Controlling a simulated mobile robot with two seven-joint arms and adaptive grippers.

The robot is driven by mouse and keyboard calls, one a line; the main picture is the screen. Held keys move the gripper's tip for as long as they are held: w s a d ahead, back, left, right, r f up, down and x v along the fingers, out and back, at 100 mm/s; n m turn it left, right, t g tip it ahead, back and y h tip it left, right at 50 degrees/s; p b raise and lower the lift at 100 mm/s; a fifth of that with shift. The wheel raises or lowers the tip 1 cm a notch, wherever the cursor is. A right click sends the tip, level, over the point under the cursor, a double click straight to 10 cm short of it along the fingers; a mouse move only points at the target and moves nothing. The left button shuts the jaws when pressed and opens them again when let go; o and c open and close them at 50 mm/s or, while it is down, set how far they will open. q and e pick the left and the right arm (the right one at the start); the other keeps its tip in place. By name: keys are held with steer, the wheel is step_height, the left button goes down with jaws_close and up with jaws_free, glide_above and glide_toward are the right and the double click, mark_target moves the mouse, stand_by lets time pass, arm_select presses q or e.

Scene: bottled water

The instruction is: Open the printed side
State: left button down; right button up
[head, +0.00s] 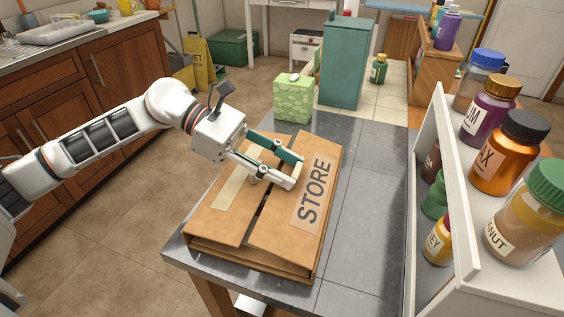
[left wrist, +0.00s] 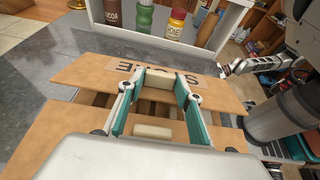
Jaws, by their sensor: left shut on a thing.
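A brown cardboard box (head: 225,238) lies on the grey table, with two top flaps and a dark gap between them. The printed flap (head: 270,237) is on the right and bears a label reading STORE (head: 314,190). My left gripper (head: 295,172) reaches over the gap to the printed flap. In the left wrist view its fingers (left wrist: 158,88) are shut on a cream tab (left wrist: 158,80) on that flap. A second cream tab (left wrist: 152,131) is on the plain flap (left wrist: 75,130). The label is partly hidden behind the fingers in the wrist view.
A white shelf (head: 445,180) with several jars stands close on the right. A green patterned carton (head: 293,98) and a teal box (head: 345,62) stand behind the cardboard box. Bare tabletop (head: 365,220) lies between box and shelf. My right gripper (left wrist: 232,69) shows small in the wrist view.

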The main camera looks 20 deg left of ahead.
arm_select(q)
steer(key=shift+a+f, duration=0.2)
steer(key=shift+f, duration=0.4)
steer(key=shift+a+f, duration=0.15)
steer(key=shift+f, duration=0.45)
steer(key=shift+f+b, duration=0.35)
steer(key=shift+b, duration=0.05)
steer(key=shift+s+f, duration=0.1)
steer(key=shift+f, duration=0.1)
steer(key=c, duration=1.4)
jaws_free()
steer(key=shift+a, duration=0.1)
steer(key=v, duration=0.8)
steer(key=r+v, duration=0.1)
steer(key=v, duration=0.3)
steer(key=shift+d+r, duration=0.1)
steer(key=shift+d, duration=0.1)
